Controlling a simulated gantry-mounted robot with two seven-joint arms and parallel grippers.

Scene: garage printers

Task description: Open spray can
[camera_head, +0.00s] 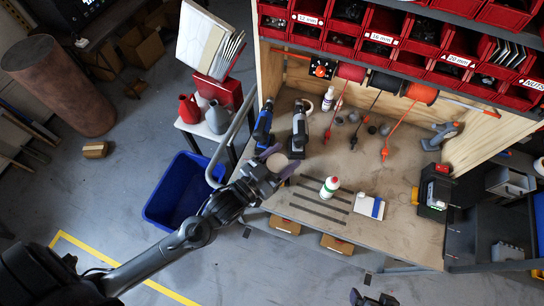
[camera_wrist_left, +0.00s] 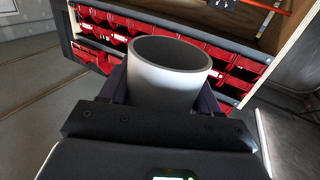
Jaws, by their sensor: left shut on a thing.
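My left gripper (camera_head: 277,168) is over the left front edge of the workbench. It is shut on a pale, hollow cylinder (camera_head: 276,162), which looks like a cap. In the left wrist view the cylinder (camera_wrist_left: 168,75) is white, with its open end facing up between the fingers. I cannot tell for sure which thing is the spray can. A white bottle with a red top and a green band (camera_head: 329,187) stands on the bench right of the left gripper. Another white bottle (camera_head: 328,98) stands farther back. Part of my right gripper (camera_head: 373,298) shows at the bottom edge; its jaws are unclear.
The workbench (camera_head: 400,235) also bears two drill-like tools (camera_head: 299,130), a white-and-blue box (camera_head: 369,206) and a red-and-black device (camera_head: 435,192). Red bins (camera_head: 420,35) hang above the back. A blue crate (camera_head: 178,190) stands on the floor at left. The bench front right is clear.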

